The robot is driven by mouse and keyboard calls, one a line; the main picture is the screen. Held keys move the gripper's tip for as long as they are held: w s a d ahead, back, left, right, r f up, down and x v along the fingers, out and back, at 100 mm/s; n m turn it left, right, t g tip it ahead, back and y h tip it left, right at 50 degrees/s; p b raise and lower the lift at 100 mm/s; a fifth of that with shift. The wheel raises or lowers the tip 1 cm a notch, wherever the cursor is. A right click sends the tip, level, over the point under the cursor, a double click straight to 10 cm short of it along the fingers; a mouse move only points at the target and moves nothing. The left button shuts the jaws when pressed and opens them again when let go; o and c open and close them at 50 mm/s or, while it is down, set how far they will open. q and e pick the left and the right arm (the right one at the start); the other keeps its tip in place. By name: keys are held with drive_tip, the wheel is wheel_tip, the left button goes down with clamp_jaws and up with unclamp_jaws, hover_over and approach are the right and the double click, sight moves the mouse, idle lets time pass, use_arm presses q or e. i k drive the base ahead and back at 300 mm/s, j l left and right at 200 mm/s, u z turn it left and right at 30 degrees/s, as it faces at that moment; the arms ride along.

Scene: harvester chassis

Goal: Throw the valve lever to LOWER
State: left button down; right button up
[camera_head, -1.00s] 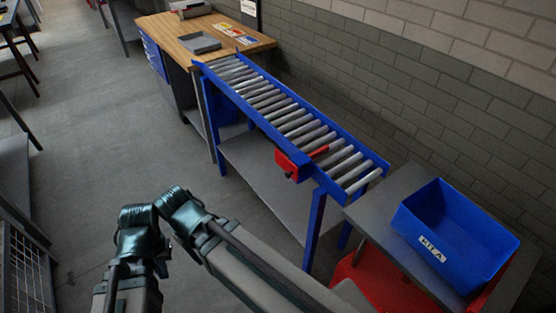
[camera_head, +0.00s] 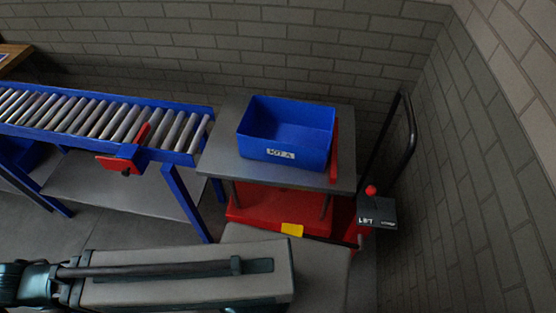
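The valve lever shows as a small red knob (camera_head: 370,190) at the right of the lift cart. It sits at the upper left of a dark valve box (camera_head: 378,214), on the side of the larger white word LIFT. A smaller, blurred word, apparently LOWER, is at the box's right. The lever's shaft is too small to make out. The lift cart has a grey top (camera_head: 225,160) and a red base (camera_head: 285,212). A blue bin (camera_head: 285,135) marked KIT A stands on the top. Neither gripper is in view; only my arm links show at lower left.
A black push handle (camera_head: 408,135) rises behind the valve box. A brick wall (camera_head: 490,190) is close on the right. A blue roller conveyor (camera_head: 100,120) with a red stop (camera_head: 122,163) ends near the cart's left edge, roughly alongside its top.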

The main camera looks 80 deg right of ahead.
sight(371, 190)
drive_tip(key=z, duration=3.65)
